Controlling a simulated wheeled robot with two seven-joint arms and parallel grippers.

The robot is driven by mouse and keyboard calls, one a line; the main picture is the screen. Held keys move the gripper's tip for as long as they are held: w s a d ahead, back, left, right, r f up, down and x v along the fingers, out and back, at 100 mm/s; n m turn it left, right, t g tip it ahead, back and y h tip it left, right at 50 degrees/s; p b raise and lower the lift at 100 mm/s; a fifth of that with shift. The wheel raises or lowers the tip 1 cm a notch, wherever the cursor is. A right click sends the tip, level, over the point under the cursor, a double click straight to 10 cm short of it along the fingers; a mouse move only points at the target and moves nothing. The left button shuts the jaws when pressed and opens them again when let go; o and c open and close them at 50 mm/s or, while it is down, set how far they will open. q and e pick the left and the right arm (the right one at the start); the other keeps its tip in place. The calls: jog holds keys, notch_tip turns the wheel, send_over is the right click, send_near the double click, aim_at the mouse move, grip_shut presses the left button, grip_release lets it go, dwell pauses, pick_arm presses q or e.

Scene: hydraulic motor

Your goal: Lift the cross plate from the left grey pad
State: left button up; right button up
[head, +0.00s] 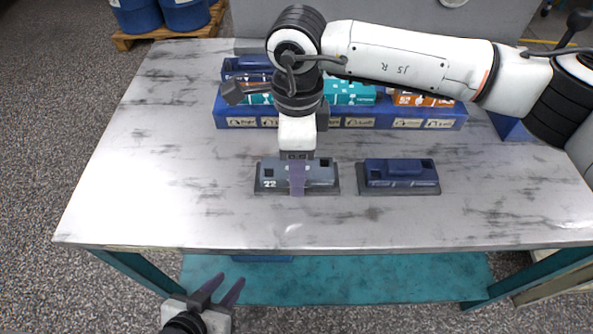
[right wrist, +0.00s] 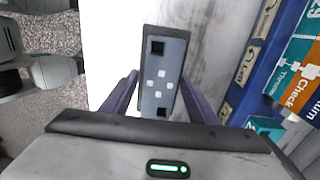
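In the right wrist view the plate (right wrist: 150,75) shows a dark square hole near each end and small pale squares in a cross pattern. My right gripper (right wrist: 160,80) is open above the plate, with one finger on each side of it; contact cannot be told. In the head view this gripper hides the plate's middle. My left gripper (head: 231,279) is open and empty, low in front of the table's front edge.
A navy block (head: 400,171) lies on the right grey pad (head: 400,191). Behind, a long blue bin (head: 340,122) holds teal and orange boxes, partly hidden by my right arm. The table's left side (head: 150,170) is clear.

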grip_shut()
notch_tip(320, 180, up, 13)
jog(key=p, duration=0.5)
jog(key=shift+f+p, duration=0.2)
jog(key=shift+p, duration=0.1)
dwell(1.0)
